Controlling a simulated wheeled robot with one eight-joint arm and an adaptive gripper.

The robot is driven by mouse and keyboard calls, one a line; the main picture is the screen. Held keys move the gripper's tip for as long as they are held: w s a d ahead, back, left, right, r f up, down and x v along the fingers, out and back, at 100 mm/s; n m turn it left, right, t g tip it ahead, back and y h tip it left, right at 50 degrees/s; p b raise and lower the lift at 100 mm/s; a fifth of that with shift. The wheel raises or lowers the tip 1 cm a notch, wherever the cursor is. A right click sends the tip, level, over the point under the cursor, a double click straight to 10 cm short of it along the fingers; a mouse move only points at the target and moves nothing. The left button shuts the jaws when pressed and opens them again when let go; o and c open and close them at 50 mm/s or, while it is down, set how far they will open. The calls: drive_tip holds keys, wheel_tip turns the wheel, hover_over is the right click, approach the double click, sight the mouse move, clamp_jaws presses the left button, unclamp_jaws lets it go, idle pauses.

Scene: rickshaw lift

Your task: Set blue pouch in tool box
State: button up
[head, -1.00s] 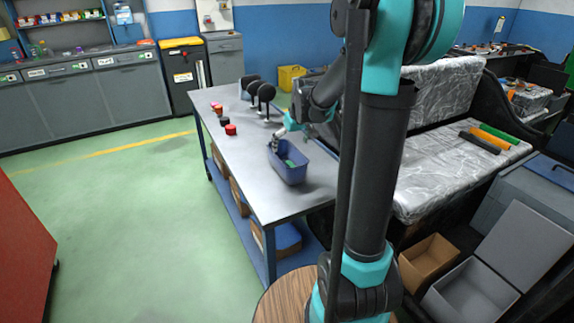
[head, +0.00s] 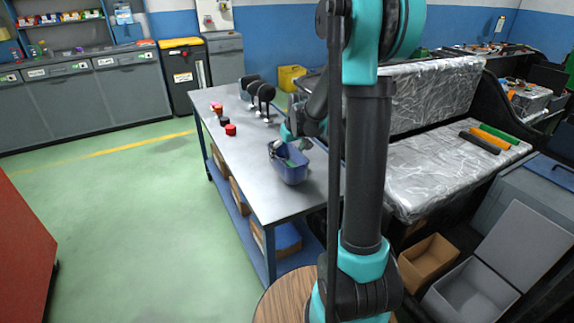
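The grey table (head: 265,205) has red and dark small items (head: 230,129) at its left edge and black round-headed objects (head: 265,95) at the back. A silver-covered seat (head: 445,175) stands right of my arm. The table front is clear, as is the green floor at left.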

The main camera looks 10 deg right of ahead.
drive_tip(key=c, duration=1.3)
